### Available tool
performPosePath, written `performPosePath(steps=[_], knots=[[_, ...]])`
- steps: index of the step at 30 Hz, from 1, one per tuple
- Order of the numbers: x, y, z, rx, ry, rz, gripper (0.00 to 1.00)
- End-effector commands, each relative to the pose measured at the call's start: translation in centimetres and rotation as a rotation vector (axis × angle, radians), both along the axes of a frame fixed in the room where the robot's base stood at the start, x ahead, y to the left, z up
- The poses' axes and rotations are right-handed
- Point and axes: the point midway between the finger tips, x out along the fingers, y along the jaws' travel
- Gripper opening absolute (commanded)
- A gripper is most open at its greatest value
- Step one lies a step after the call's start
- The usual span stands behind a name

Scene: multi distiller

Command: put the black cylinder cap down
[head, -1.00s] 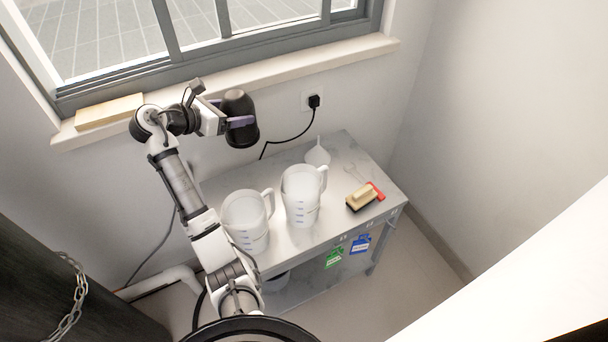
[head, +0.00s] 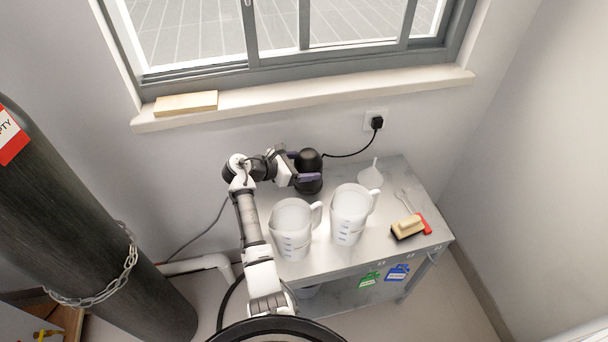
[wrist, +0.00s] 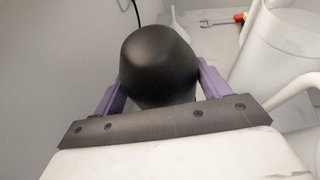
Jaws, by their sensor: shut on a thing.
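The black cylinder cap (head: 309,160) is a dark, rounded piece at the back left of the table, near the wall. My gripper (head: 308,177) has purple fingers on both sides of the cap and is shut on it. In the wrist view the cap (wrist: 158,62) fills the space between the purple fingers (wrist: 160,88), with its rounded end showing. The cap looks about upright in the head view. Its lower end is partly hidden, and I cannot tell whether it touches the table or something under it.
Two white measuring jugs (head: 292,230) (head: 348,215) stand on the grey table (head: 395,180), close in front of the cap. A white funnel (head: 370,178), a brush (head: 408,227) and a red-handled tool (head: 425,222) lie right. A black cord (head: 350,151) runs from the wall plug toward the cap.

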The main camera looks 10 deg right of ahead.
Motion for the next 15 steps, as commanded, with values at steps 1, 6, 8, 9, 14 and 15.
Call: performPosePath(steps=[1, 6, 8, 9, 14, 15], knots=[[0.1, 0.0, 0.0, -0.002, -0.004, 0.000, 0.32], [0.0, 0.0, -2.2, -0.002, 0.000, 0.001, 0.32], [0.1, 0.0, -3.0, -0.002, -0.001, 0.001, 0.32], [0.1, 0.0, -3.5, -0.002, 0.000, 0.000, 0.32], [0.1, 0.0, -4.3, -0.001, -0.004, 0.001, 0.32], [0.1, 0.0, -4.3, -0.001, -0.004, 0.001, 0.32]])
